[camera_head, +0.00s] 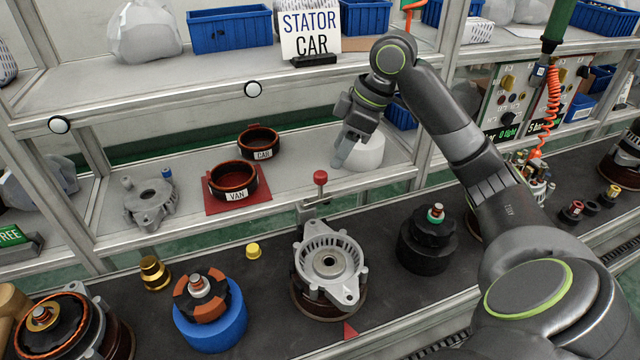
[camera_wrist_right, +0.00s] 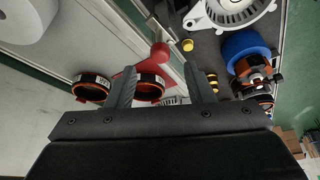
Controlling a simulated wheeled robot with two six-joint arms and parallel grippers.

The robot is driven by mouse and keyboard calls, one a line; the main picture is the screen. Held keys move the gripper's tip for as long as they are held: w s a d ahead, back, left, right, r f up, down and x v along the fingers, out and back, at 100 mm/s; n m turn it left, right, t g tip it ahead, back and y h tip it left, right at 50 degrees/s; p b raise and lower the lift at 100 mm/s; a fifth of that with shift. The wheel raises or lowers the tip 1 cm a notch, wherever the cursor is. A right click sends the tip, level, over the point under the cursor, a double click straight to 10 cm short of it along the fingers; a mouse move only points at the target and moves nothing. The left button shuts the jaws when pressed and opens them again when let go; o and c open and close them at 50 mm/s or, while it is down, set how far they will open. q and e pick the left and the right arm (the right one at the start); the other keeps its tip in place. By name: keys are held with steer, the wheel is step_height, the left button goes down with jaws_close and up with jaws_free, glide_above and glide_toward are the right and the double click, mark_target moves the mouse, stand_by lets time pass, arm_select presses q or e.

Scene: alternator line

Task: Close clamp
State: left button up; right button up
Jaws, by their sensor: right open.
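The clamp (camera_head: 313,208) stands at the back edge of the grey alternator housing (camera_head: 329,262), on the dark line in front of the shelf. Its lever points up and carries a red knob (camera_head: 320,177). My right gripper (camera_head: 342,155) is open and empty, above and behind the knob, over the lower shelf, and apart from it. In the right wrist view the red knob (camera_wrist_right: 158,54) appears beyond and between the open fingertips (camera_wrist_right: 160,68). The housing (camera_wrist_right: 236,10) shows at the top there. How the clamp's arm meets the housing is too small to tell. My left gripper is out of view.
The lower shelf holds a VAN ring (camera_head: 233,179) on a red mat, a CAR ring (camera_head: 259,142), a grey bracket (camera_head: 150,203) and a white roll (camera_head: 365,152) near my right gripper. A rotor on a blue base (camera_head: 212,326) and a black stack (camera_head: 426,250) flank the housing.

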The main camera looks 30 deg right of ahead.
mark_target(320, 184)
steer(key=x, duration=1)
steer(key=shift+w+a+f, duration=0.1)
steer(key=shift+a+f, duration=0.1)
steer(key=shift+f, duration=0.15)
